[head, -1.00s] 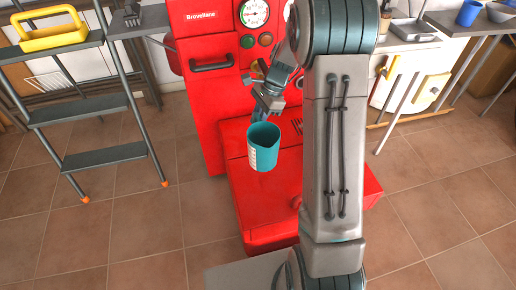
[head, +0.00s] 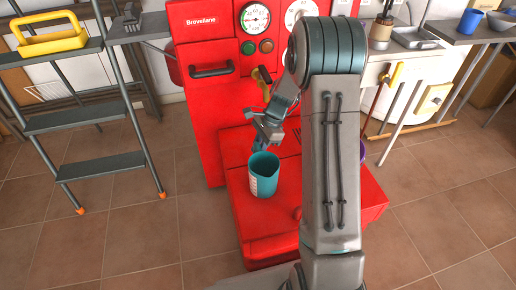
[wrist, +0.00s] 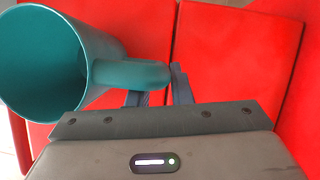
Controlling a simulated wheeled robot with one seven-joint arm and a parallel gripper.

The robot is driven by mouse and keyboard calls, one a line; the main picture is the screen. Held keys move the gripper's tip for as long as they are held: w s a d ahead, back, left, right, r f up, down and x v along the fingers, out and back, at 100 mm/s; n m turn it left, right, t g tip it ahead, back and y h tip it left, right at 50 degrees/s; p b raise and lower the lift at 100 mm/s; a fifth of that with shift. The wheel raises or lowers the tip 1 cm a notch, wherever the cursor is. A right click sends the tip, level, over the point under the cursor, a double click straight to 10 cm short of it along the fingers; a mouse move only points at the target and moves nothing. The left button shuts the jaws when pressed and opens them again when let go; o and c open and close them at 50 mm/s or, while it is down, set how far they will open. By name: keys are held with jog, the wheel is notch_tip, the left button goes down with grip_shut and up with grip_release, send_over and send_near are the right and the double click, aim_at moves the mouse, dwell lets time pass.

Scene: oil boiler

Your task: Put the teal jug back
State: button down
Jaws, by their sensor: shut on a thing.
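The teal jug (head: 263,178) has a pale measuring scale on its side and is upright with its mouth up. In the head view it shows in front of the low red part of the boiler (head: 242,215); I cannot tell whether its base touches the red top. My gripper (head: 270,134) is above and behind the jug, shut on its handle. In the wrist view the jug (wrist: 45,60) is at the upper left, its inside looks empty, and its handle reaches to my gripper's fingers (wrist: 158,92).
The tall red boiler front (head: 207,110) has gauges, buttons and a black handle (head: 211,70). A stepladder (head: 100,166) with a yellow caddy (head: 50,36) stands left. A bench at the right holds a metal tray (head: 414,38), a blue cup (head: 470,20) and a bowl. A purple thing (head: 362,150) shows behind my arm.

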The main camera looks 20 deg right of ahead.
jog(key=c, duration=1.3)
grip_release()
jog(key=shift+f, duration=0.1)
jog(key=s+p+v, duration=0.1)
jog(key=p+v, duration=0.4)
jog(key=v, duration=0.7)
jog(key=s+a+r+n+h, duration=0.1)
jog(key=s+a+r+n, duration=0.1)
jog(key=s+n, duration=0.3)
jog(key=s+a+r+n+t+h, duration=0.1)
jog(key=s+r+n, duration=0.3)
jog(key=s, duration=0.6)
jog(key=s+a+r+n+t+h, duration=0.1)
jog(key=s+a+r+n+h, duration=0.1)
jog(key=s+n, duration=0.5)
jog(key=shift+s+a+r+h, duration=0.3)
jog(key=shift+s+a+r, duration=0.25)
jog(key=shift+s, duration=0.25)
notch_tip(320, 180, up, 31)
jog(key=t+p, duration=0.1)
jog(key=p, duration=2.7)
jog(key=shift+d+t, duration=0.2)
jog(key=shift+t, duration=0.1)
